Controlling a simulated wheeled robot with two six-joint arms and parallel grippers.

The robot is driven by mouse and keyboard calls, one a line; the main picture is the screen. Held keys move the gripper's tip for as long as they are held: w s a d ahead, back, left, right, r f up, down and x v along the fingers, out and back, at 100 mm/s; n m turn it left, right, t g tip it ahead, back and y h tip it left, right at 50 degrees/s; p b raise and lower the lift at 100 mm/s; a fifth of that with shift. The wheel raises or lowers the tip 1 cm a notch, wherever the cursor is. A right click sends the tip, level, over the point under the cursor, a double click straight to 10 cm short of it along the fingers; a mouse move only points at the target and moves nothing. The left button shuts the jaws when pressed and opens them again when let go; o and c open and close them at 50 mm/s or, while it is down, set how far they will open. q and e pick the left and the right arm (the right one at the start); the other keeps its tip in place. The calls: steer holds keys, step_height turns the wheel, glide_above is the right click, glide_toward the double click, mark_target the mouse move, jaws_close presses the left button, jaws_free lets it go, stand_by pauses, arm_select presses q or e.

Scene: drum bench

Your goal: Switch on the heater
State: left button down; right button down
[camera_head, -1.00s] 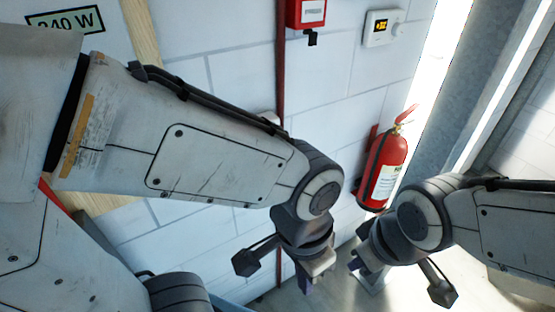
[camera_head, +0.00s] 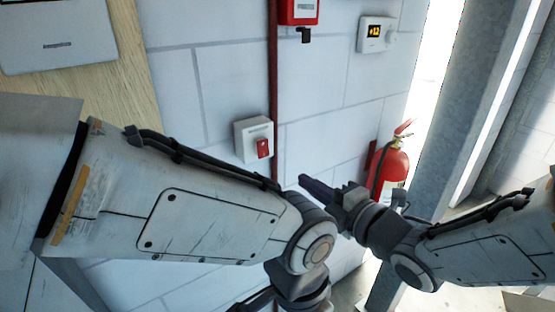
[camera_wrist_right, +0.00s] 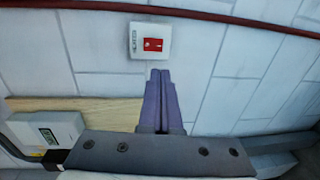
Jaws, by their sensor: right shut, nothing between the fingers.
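A white wall switch box with a red rocker (camera_head: 254,139) is on the tiled wall, left of the red vertical pipe. It also shows in the right wrist view (camera_wrist_right: 150,41); its small label is not readable. My right gripper (camera_head: 305,182) is shut and empty, pointing left toward the wall, to the right of and below the switch. In the right wrist view its closed fingers (camera_wrist_right: 160,72) point at the switch, with their tips just below it in the picture. My left arm's wrist is at the bottom edge; its fingers are out of frame. No heater body is identifiable.
A thermostat (camera_head: 376,34) with a lit display and a red box (camera_head: 299,11) are higher on the wall. A red extinguisher (camera_head: 391,169) stands behind my right arm. A red pipe (camera_head: 273,80) runs beside the switch. A wooden board (camera_head: 125,62) is at the left.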

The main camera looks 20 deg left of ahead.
steer(key=shift+w+a, duration=0.1)
steer(key=p, duration=0.4)
glide_toward(264, 156)
steer(key=x, duration=0.5)
steer(key=shift+w+a+r, duration=0.1)
steer(key=shift+w+a, duration=0.1)
steer(key=shift+a, duration=0.05)
steer(key=shift+w+a+p, duration=0.3)
steer(key=shift+w+a, duration=0.1)
steer(key=shift+a, duration=0.05)
